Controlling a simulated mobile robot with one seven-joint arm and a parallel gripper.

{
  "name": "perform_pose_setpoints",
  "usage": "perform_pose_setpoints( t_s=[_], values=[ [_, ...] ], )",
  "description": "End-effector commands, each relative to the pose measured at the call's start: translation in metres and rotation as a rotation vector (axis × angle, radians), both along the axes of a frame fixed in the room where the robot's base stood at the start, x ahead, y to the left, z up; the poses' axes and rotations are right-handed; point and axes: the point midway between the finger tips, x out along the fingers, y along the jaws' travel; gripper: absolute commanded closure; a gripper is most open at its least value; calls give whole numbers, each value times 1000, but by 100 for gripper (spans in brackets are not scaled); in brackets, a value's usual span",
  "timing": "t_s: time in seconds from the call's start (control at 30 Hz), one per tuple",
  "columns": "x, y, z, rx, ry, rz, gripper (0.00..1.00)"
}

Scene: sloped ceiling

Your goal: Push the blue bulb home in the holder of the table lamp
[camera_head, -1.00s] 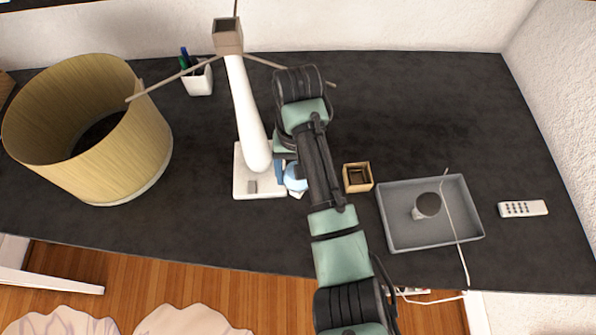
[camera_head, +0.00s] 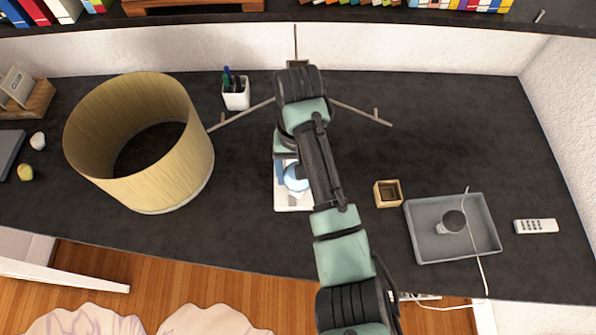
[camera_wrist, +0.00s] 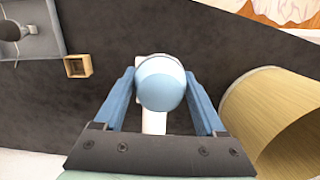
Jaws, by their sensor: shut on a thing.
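The blue bulb (camera_head: 296,178) is between the blue fingers of my gripper; the wrist view shows it more clearly (camera_wrist: 160,85). My gripper (camera_wrist: 160,78) is shut on it, one finger on each side. In the head view, bulb and gripper appear over the white base (camera_head: 293,202) of the table lamp. My arm covers the lamp's stem and most of its top. Only an edge of the brown block at the top (camera_head: 297,63) shows, with thin rods spreading out. A white lamp part (camera_wrist: 154,122) shows behind the bulb. I cannot tell whether bulb and holder touch.
A large yellowish shade (camera_head: 140,150) stands left of the lamp. A white pen cup (camera_head: 236,96) is behind. A small open box (camera_head: 388,194), a grey tray (camera_head: 425,250) with a bulb-like object (camera_head: 452,222), and a remote (camera_head: 535,226) are to the right.

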Motion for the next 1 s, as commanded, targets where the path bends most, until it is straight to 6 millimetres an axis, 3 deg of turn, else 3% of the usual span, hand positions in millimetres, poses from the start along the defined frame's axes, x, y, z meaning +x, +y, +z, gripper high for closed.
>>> perform_pose_setpoints(
  t_s=[0.03, 0.17, 0.83, 1.0],
  values=[
    [0, 0, 14, 0, 0, 0, 81],
    [0, 0, 21, 0, 0, -1, 81],
    [1, 0, 21, 0, -1, 8, 81],
    [16, 2, 47, -5, -6, 107, 81]
  ],
)
